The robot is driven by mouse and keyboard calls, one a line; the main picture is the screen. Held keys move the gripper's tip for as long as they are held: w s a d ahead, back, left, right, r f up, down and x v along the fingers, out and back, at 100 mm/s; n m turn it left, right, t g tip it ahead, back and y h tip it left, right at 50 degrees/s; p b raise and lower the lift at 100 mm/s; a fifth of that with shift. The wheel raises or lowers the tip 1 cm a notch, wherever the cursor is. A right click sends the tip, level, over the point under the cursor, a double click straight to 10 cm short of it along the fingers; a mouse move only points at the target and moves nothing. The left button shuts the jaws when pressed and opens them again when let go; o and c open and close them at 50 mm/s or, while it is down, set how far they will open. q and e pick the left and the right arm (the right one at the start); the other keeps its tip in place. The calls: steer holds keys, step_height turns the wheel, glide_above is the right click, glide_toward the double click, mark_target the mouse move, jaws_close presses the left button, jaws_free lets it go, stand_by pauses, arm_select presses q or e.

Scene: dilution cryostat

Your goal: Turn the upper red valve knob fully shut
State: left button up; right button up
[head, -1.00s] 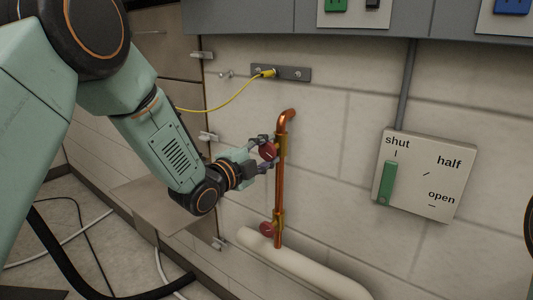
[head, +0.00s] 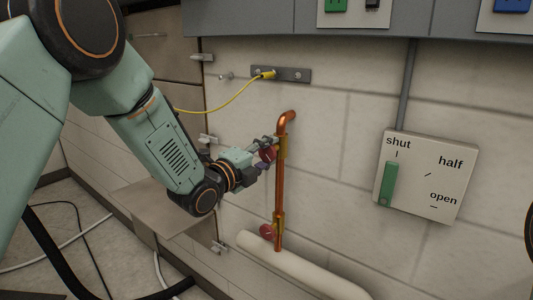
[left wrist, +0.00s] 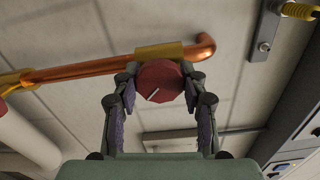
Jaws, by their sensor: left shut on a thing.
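The upper red valve knob (head: 267,153) sits on a brass fitting near the top of the vertical copper pipe (head: 280,190). My left gripper (head: 267,154) is at this knob, coming from the left. In the left wrist view the red knob (left wrist: 160,81) lies between the two fingertips (left wrist: 160,84), which are shut on its sides. A pale line on the knob's face runs slantwise. The lower red knob (head: 267,231) is lower on the same pipe, apart from the gripper. A wall panel (head: 426,177) reads shut, half and open, with its green bar at the shut end. My right gripper is not in view.
A white horizontal pipe (head: 300,268) runs below the copper pipe. A yellow cable (head: 225,106) hangs from a wall bracket (head: 293,73) above the arm. A metal shelf (head: 150,205) is under my left forearm.

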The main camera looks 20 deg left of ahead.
arm_select(q)
steer(key=shift+w+a+r, duration=0.1)
steer(key=shift+r, duration=0.15)
steer(key=o, duration=1.2)
steer(key=shift+f, duration=0.2)
steer(key=v, duration=1.2)
